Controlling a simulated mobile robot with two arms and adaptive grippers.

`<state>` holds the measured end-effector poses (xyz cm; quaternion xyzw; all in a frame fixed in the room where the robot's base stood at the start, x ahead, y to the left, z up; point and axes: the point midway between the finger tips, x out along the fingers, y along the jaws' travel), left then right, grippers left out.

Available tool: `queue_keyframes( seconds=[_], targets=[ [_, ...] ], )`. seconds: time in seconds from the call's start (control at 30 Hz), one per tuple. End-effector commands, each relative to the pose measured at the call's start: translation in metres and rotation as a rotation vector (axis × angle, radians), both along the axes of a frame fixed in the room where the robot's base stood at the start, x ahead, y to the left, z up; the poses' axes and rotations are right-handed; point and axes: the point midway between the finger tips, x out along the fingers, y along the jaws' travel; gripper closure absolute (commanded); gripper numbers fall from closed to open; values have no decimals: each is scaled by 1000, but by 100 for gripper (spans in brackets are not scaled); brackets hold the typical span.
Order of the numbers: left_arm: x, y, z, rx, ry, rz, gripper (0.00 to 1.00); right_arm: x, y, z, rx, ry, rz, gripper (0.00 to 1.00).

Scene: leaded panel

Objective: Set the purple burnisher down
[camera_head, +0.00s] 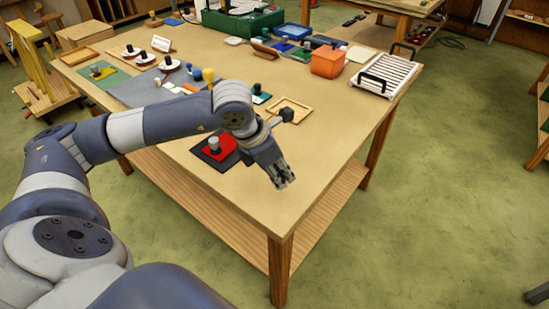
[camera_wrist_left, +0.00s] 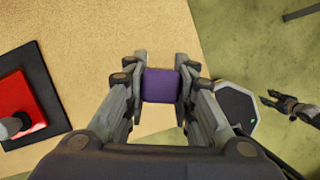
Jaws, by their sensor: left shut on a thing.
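The purple burnisher (camera_wrist_left: 160,85) shows in the left wrist view as a purple block between the fingers of my left gripper (camera_wrist_left: 160,88). The gripper is shut on it, with a finger against each side. In the head view my left gripper (camera_head: 283,182) points down over the front right part of the wooden table (camera_head: 255,205). The burnisher is hidden by the gripper there. Whether its lower end touches the tabletop cannot be told. What looks like my right gripper (camera_wrist_left: 280,101) is small at the right of the left wrist view, over the floor, its opening unclear.
A red block with a grey knob (camera_head: 214,146) sits on a dark mat left of my gripper. A wooden tray (camera_head: 289,108), an orange bin (camera_head: 328,62) and a white slatted rack (camera_head: 384,76) stand farther back. The tabletop around my gripper is bare, close to the table edge.

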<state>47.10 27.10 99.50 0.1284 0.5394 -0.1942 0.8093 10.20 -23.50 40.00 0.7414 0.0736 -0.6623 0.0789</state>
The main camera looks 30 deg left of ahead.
Motion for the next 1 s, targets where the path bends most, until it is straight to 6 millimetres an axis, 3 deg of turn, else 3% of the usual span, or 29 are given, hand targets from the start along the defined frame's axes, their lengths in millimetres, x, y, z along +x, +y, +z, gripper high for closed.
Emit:
queue_keyframes(
  seconds=[0.2, 0.4, 0.53, 0.8, 1.0],
  targets=[
    [38, 35, -1, -1, 2, 5, 97, -11, -1, 21, -2, 19, -1, 60],
    [57, 51, -6, 0, 0, 1, 97, -21, -1, 27, -3, 33, -1, 60],
    [59, 54, -12, 0, 3, -2, 97, -20, -1, 31, -3, 32, -1, 60],
    [59, 54, -42, 0, 0, -1, 97, -15, 0, 44, -2, 24, -2, 60],
    [59, 54, -43, 0, -1, -1, 97, -14, 0, 42, -2, 22, -2, 60]
  ],
)
